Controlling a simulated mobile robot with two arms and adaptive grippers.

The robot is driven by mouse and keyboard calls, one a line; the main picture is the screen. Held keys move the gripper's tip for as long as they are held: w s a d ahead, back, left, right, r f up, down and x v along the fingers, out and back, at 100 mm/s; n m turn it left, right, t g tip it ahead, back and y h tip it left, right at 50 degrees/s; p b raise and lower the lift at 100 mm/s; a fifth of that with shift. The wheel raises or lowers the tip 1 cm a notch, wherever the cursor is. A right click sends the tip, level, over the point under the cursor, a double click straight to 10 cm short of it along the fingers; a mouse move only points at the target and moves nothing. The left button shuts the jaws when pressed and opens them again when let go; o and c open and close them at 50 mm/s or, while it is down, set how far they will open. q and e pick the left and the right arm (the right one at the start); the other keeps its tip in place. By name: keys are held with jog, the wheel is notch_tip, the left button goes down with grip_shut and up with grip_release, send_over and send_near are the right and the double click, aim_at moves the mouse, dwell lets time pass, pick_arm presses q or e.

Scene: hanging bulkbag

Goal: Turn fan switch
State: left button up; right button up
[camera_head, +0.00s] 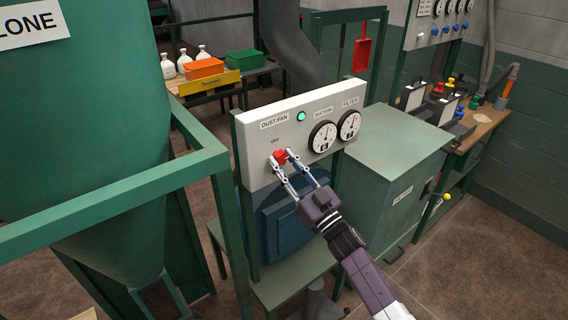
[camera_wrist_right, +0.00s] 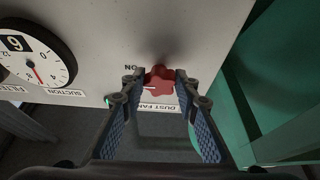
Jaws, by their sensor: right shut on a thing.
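The fan switch is a red knob (camera_head: 281,156) on the white control panel (camera_head: 254,148), below the "DUST FAN" label and beside the word "OFF". A green lamp (camera_head: 301,116) is lit above it. My right gripper (camera_head: 284,165) reaches up to the panel with its fingers on either side of the knob, shut on it. In the right wrist view the lobed red knob (camera_wrist_right: 159,80) sits between the fingertips (camera_wrist_right: 158,84), and the word "ON" shows beside it. My left gripper is in neither view.
Two round gauges (camera_head: 323,136) are on the panel right of the knob. A green post and rail (camera_head: 222,205) stand close left of the panel, beside the large green cyclone tank (camera_head: 90,120). A green cabinet (camera_head: 395,155) stands to the right.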

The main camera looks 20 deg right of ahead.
jog(key=n+y, duration=0.1)
jog(key=n, duration=0.1)
jog(key=n+b, duration=0.1)
jog(key=shift+d+f+n+g+y, duration=0.1)
jog(key=shift+d+n+g+y, duration=0.05)
jog(key=shift+n+g+y, duration=0.25)
jog(key=n+g+y+b, duration=0.1)
jog(key=n, duration=0.1)
jog(key=shift+n, duration=0.3)
jog(key=n, duration=0.2)
jog(key=n+g+y, duration=0.1)
jog(key=n, duration=0.1)
jog(key=n+g+b, duration=0.1)
jog(key=n, duration=0.1)
jog(key=shift+w+d+r+y, duration=0.15)
jog(key=shift+r+y, duration=0.1)
jog(key=shift+y, duration=0.15)
jog(key=n+g, duration=0.2)
jog(key=n, duration=0.2)
jog(key=shift+d+r, duration=0.1)
jog(key=shift+r, duration=0.05)
jog(key=n+g+p, duration=0.1)
jog(key=n, duration=0.3)
jog(key=shift+r+p, duration=0.15)
jog(key=shift+p, duration=0.25)
jog(key=shift+n+g, duration=0.5)
jog(key=shift+n, duration=0.1)
jog(key=shift+p, duration=0.3)
jog(key=o, duration=1.1)
jog(key=shift+o, duration=0.2)
